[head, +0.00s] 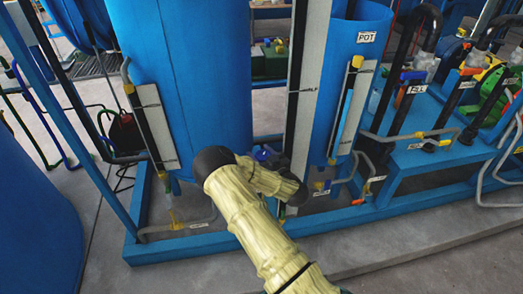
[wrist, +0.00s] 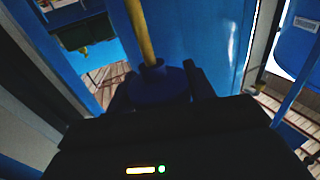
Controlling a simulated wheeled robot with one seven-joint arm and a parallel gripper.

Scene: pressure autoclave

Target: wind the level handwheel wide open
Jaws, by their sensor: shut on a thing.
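In the wrist view, a dark blue round handwheel (wrist: 160,83) sits between the two dark fingers of my gripper (wrist: 158,92). The fingers are shut on it, one at each side. A yellow stem or pipe (wrist: 141,35) rises from its middle. In the head view, my pale arm reaches to the foot of the post between the two blue tanks, and a small blue part (head: 266,154) shows just behind it. My gripper is mostly hidden there by my arm. No level label is readable on the wheel, and how far it is turned cannot be told.
A large blue tank (head: 180,75) stands at left and a tank marked POT (head: 366,37) at right. Thin pipes and small valves (head: 173,222) run low along the blue base frame (head: 200,246). More pipes and a blue stand (head: 428,140) fill the right. Floor is clear in front.

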